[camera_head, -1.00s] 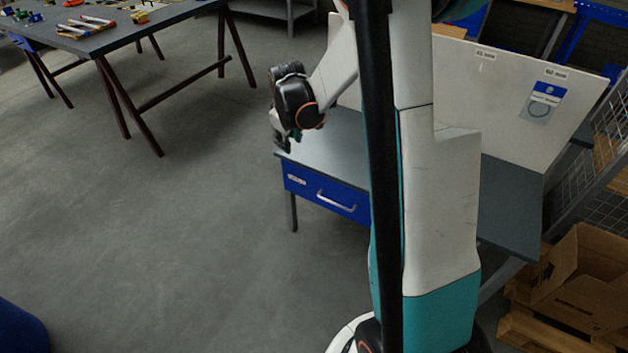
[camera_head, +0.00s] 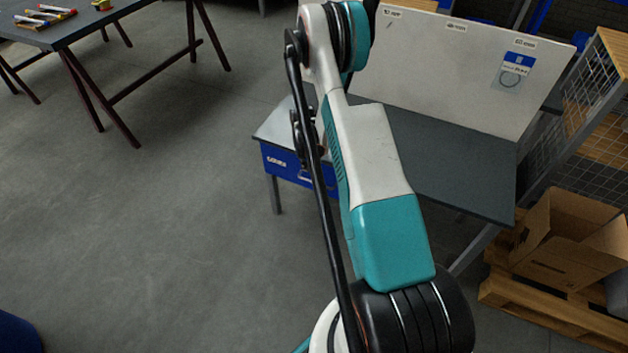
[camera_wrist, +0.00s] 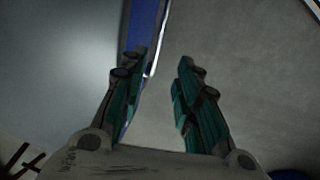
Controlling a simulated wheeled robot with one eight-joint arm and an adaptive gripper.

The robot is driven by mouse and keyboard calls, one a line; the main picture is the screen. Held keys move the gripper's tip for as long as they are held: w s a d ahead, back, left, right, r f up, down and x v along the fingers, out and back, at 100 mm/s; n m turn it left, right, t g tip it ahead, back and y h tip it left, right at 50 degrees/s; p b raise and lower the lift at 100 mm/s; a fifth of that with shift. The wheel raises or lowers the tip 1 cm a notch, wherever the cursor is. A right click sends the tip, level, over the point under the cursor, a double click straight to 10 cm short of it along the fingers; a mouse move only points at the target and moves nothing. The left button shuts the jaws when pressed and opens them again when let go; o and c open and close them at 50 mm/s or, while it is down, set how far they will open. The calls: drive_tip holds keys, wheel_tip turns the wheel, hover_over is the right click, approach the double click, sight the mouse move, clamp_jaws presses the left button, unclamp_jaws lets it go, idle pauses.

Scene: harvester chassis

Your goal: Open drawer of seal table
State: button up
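The seal table (camera_head: 440,165) stands at centre right with a grey top and a white back panel. Its blue drawer (camera_head: 277,161) is under the left end of the top, its front looking flush with the table edge. In the wrist view the blue drawer front (camera_wrist: 143,22) and the silver handle (camera_wrist: 158,45) run down from the top to my left finger. My gripper (camera_wrist: 162,60) is open, its teal fingers apart. The handle's lower end lies beside the left finger; I cannot tell whether they touch.
A dark workbench (camera_head: 85,25) with markers stands at upper left. A cardboard box (camera_head: 565,235) on a wooden pallet (camera_head: 540,310) and a wire mesh rack (camera_head: 590,110) stand at right. The floor in front of the drawer is clear.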

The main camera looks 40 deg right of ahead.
sight(314, 183)
drive_tip(key=f+b, duration=0.1)
drive_tip(key=f, duration=0.3)
drive_tip(key=d+f+b, duration=0.1)
drive_tip(key=f+b, duration=0.1)
drive_tip(key=f, duration=0.2)
drive_tip(key=w+d+f+b, duration=0.1)
drive_tip(key=f, duration=0.3)
drive_tip(key=shift+d+f, duration=0.15)
drive_tip(key=shift+f, duration=0.15)
drive_tip(key=shift+c, duration=0.6)
clamp_jaws()
